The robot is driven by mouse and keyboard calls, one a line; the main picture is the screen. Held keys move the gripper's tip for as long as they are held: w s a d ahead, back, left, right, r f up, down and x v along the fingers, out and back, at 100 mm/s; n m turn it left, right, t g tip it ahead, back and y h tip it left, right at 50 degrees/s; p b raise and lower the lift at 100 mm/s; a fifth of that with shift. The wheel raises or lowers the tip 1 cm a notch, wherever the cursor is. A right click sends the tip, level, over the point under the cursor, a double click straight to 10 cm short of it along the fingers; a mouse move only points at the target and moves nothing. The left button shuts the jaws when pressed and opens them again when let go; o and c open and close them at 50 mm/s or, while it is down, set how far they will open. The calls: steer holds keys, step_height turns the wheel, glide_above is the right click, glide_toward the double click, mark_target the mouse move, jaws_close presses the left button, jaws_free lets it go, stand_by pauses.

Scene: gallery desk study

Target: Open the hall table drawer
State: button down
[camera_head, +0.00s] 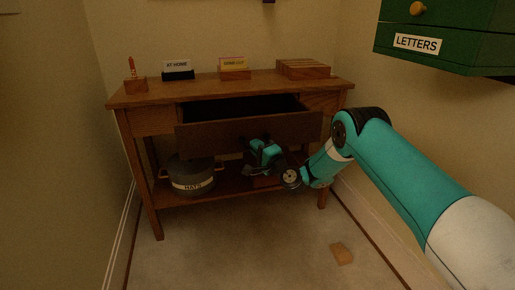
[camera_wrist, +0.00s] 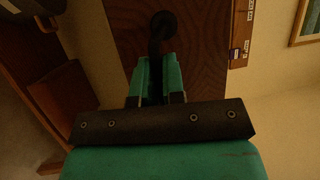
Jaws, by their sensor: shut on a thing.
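The wooden hall table (camera_head: 145,96) stands against the far wall. Its drawer (camera_head: 205,137) is pulled out, with a dark opening showing behind the drawer front. My gripper (camera_head: 261,144) is at the middle of the drawer front, below its upper edge. In the wrist view my gripper (camera_wrist: 157,75) is shut on the dark drawer handle (camera_wrist: 161,27), a bent piece with a round end against the brown drawer front (camera_wrist: 205,45). In the head view my gripper mostly hides the handle.
On the tabletop stand an "AT HOME" sign (camera_head: 177,70), a yellow-and-red card holder (camera_head: 233,69), a wooden box (camera_head: 303,69) and a small ornament (camera_head: 134,78). A grey "HATS" pot (camera_head: 191,176) sits on the lower shelf. A green "LETTERS" cabinet (camera_head: 460,40) hangs right. A tan block (camera_head: 341,253) lies on the floor.

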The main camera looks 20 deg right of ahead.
steer(key=shift+d, duration=0.15)
steer(key=c, duration=1.2)
jaws_free()
steer(key=shift+f, duration=0.1)
